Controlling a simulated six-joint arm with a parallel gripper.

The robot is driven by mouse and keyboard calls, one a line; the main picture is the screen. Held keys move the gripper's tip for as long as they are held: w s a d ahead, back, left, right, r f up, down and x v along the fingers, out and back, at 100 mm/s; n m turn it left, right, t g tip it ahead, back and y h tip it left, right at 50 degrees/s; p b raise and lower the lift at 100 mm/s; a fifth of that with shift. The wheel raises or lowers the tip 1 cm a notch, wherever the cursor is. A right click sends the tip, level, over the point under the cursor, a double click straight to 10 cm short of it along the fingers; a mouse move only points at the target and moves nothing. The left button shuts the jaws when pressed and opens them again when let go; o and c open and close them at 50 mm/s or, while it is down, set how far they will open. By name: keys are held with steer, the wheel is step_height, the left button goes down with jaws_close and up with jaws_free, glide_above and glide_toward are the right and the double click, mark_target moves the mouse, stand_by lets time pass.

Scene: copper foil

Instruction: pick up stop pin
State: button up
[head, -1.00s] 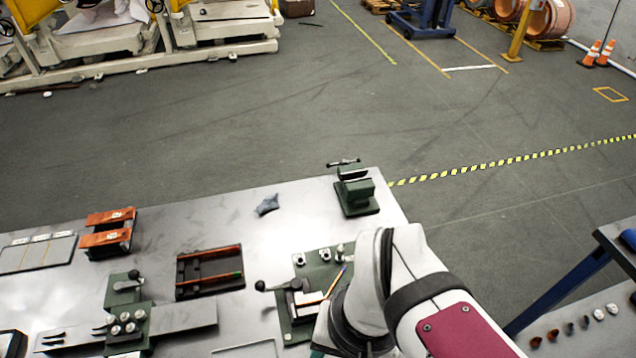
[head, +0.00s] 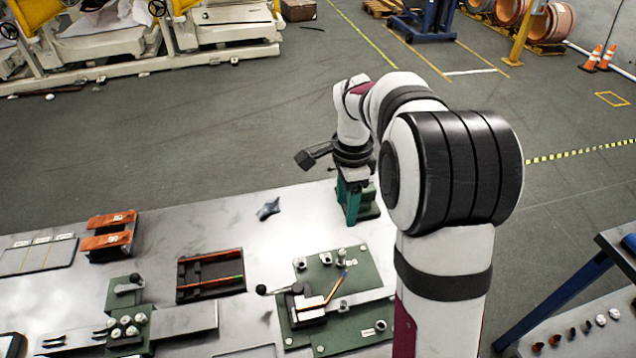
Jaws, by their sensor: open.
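Several small silver pins stand on a green fixture plate (head: 362,318) at the front middle of the table; I cannot tell which is the stop pin. One silver pin (head: 326,258) is near the plate's back edge, another (head: 343,305) nearer its middle.
Left are a dark tray (head: 210,292), orange blocks (head: 108,240) and another green fixture (head: 125,300).

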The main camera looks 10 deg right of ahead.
mark_target(342, 251)
steer(key=f, duration=1.5)
steer(key=shift+s+a+f, duration=0.1)
steer(key=shift+s+a, duration=0.05)
steer(key=shift+s, duration=0.25)
jaws_close()
